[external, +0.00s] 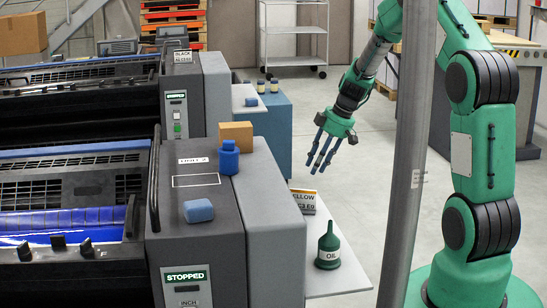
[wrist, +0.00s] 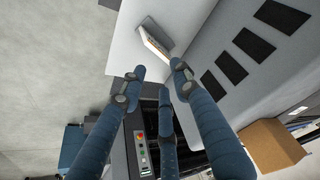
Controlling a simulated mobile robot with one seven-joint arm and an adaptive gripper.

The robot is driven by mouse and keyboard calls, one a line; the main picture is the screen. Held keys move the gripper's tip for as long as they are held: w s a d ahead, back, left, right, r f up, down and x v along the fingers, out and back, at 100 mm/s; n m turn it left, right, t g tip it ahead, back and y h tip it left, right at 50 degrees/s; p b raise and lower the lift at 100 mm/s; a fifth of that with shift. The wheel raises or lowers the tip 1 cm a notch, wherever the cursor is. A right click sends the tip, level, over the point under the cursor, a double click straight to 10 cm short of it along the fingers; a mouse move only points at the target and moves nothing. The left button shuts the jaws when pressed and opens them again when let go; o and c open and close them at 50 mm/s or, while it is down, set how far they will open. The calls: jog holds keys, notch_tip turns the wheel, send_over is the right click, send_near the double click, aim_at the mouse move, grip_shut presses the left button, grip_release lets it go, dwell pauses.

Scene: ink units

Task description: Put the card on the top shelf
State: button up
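The card (external: 303,200), lettered "YELLOW", stands tilted on the low white side shelf (external: 337,282) beside the grey press unit. In the wrist view the card (wrist: 154,42) is near the top, ahead of the fingers, on the pale shelf (wrist: 125,60). My three-finger gripper (external: 322,166) is open and empty, above and slightly right of the card. It also shows in the wrist view (wrist: 157,88), fingers spread and apart from the card. The unit's flat top (external: 190,162) bears a white outlined rectangle (external: 196,181). I cannot tell which surface is the top shelf.
A blue bottle (external: 229,160), a tan box (external: 236,134) and a blue block (external: 198,211) stand on the unit top. A green oil can (external: 328,250) stands on the side shelf. A grey post (external: 408,170) is in front. A "BLACK" card (external: 183,56) is on the farther unit.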

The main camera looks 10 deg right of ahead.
jog(key=s+d+r+m+t+h, duration=0.1)
jog(key=s+d+r+m, duration=0.2)
jog(key=s+r, duration=0.75)
jog(key=s+d+r+m+t, duration=0.1)
jog(key=s+d+r+m, duration=0.2)
jog(key=s+r, duration=0.7)
jog(key=s+d+r+m+h, duration=0.1)
jog(key=s+d+r+m, duration=0.1)
jog(key=s, duration=0.6)
jog(key=s+d+r+m+t+h, duration=0.1)
jog(key=s+d+r+m, duration=0.2)
jog(key=s, duration=0.5)
jog(key=s+d+r+m+t+h, duration=0.1)
jog(key=s+d+r+m, duration=0.1)
jog(key=s+r, duration=0.3)
jog(key=s, duration=0.3)
jog(key=shift+d, duration=0.25)
